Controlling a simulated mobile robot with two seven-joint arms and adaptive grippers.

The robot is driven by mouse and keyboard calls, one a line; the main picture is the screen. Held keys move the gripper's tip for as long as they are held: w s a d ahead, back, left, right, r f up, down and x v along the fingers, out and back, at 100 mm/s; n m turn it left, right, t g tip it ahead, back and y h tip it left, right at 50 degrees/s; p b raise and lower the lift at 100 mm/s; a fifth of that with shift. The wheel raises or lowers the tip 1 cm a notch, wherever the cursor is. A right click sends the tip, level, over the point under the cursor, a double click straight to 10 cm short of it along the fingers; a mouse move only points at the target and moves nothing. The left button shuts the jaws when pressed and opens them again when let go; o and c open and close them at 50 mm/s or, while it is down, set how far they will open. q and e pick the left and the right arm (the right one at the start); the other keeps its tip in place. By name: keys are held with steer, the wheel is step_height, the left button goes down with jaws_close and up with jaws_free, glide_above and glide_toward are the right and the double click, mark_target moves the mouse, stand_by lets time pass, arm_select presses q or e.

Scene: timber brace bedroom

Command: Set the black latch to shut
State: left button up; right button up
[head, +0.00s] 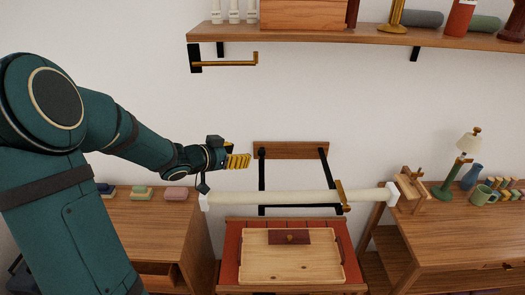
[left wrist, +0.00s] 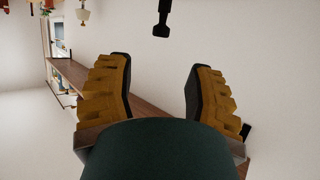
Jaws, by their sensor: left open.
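I cannot single out the black latch with certainty. Black metal pieces (head: 263,180) hang from a wooden wall board (head: 290,149), down toward a long cream bar (head: 275,198). A brass lever (head: 341,195) sits at the bar's right part. My left gripper (head: 240,161), with ribbed yellow fingers, is just left of the wall board, above the bar's left end. In the left wrist view its two fingers (left wrist: 158,95) stand apart with nothing held between them. A small black fitting (left wrist: 162,20) shows beyond them at the top. My right gripper is not in view.
A wooden shelf (head: 350,38) with several objects is above, with a black bracket and brass rod (head: 225,63) below. A red-topped stand with a wooden tray (head: 290,262) is under the bar. Desks stand left (head: 150,225) and right (head: 455,240).

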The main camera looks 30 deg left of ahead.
mark_target(261, 151)
arm_select(q)
steer(key=b+x, duration=0.1)
steer(key=x, duration=1)
jaws_close()
